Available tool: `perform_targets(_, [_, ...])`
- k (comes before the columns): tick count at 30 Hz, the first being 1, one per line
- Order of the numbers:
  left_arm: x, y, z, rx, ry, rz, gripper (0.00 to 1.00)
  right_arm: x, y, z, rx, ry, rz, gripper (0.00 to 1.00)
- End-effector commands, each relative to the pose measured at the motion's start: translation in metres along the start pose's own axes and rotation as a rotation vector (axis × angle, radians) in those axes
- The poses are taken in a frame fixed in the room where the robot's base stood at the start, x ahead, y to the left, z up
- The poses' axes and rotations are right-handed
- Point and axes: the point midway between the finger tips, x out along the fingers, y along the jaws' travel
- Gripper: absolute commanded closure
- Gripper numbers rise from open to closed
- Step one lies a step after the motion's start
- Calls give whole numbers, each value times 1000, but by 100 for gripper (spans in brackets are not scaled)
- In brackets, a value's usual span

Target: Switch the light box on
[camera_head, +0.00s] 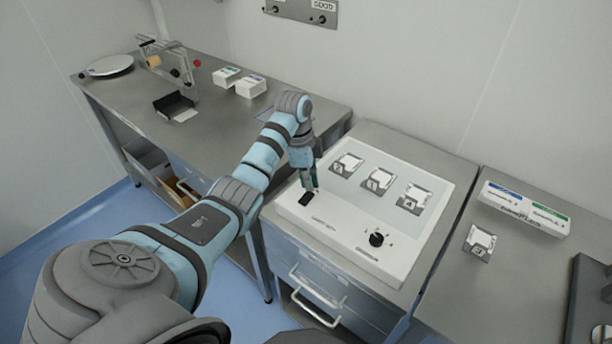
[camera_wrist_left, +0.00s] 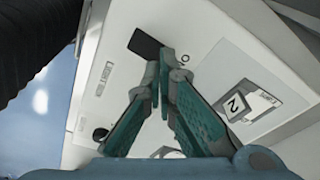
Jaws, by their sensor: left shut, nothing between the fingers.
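The light box (camera_head: 345,222) is a white, slightly sloped box on a metal cabinet in the head view. Its black rocker switch (camera_head: 306,200) is near its left front corner; the switch also shows in the left wrist view (camera_wrist_left: 145,43). A black round knob (camera_head: 376,239) is on the front right of the box. My left gripper (camera_head: 313,188) is shut and empty, with its fingertips (camera_wrist_left: 160,55) close beside the switch. I cannot tell whether they touch it. No lit surface is clear on the box. My right gripper is not in view.
Several small cards in grey holders lie on the box, one being (camera_head: 347,165). A loose card (camera_head: 479,243) and a white two-part bin (camera_head: 523,209) are on the right bench. The left bench (camera_head: 235,125) holds a roller stand (camera_head: 168,62), small boxes (camera_head: 250,87) and a round plate (camera_head: 108,66).

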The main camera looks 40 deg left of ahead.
Motion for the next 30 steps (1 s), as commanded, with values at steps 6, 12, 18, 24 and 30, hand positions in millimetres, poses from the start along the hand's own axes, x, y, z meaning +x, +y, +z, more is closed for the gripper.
perform_targets(6, [3,0,0,0,0,0,100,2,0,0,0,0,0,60])
perform_targets(12, [6,0,1,0,0,0,100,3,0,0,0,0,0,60])
perform_targets(18, [9,0,1,0,0,0,100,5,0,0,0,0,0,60])
perform_targets(24, [12,0,2,0,0,1,100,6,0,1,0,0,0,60])
perform_targets(30, [15,0,2,0,0,1,100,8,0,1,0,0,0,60])
